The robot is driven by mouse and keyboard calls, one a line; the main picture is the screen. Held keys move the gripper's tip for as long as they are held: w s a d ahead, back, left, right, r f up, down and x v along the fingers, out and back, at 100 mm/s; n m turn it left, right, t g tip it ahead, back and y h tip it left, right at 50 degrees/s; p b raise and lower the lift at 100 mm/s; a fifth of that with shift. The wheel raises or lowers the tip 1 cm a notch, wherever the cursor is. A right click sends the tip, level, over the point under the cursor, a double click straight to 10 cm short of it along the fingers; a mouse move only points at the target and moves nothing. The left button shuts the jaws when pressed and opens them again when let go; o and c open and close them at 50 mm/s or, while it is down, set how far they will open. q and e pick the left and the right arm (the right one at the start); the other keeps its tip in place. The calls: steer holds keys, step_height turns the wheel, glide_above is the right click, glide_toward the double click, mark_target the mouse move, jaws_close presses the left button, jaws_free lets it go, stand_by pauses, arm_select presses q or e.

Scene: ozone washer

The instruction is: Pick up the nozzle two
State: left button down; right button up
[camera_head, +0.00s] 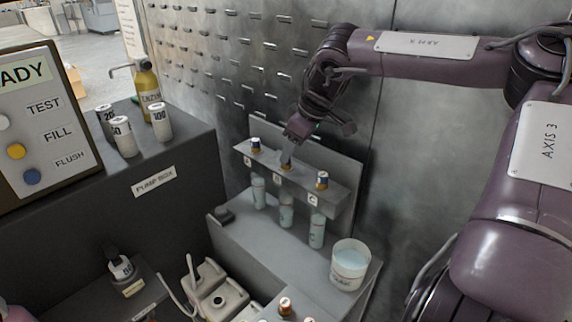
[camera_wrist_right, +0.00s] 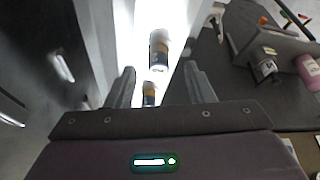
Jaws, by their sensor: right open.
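Three nozzles with dark caps and orange-brown bases stand in a row on a grey rack shelf (camera_head: 300,187): the left nozzle (camera_head: 255,144), the middle nozzle (camera_head: 286,166) and the right nozzle (camera_head: 322,180). My left gripper is not in view.
Clear tubes (camera_head: 286,212) hang under the shelf. A white tub (camera_head: 349,265) stands on the lower ledge at right. A perforated metal wall (camera_head: 225,65) is close behind. At left are the pump box (camera_head: 160,195), bottles and a control panel (camera_head: 45,125).

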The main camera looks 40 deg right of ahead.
mark_target(286, 166)
steer(key=shift+x, duration=1.55)
steer(key=shift+c, duration=0.2)
steer(key=shift+d, duration=0.1)
steer(key=c, duration=1)
jaws_close()
steer(key=shift+r, duration=0.15)
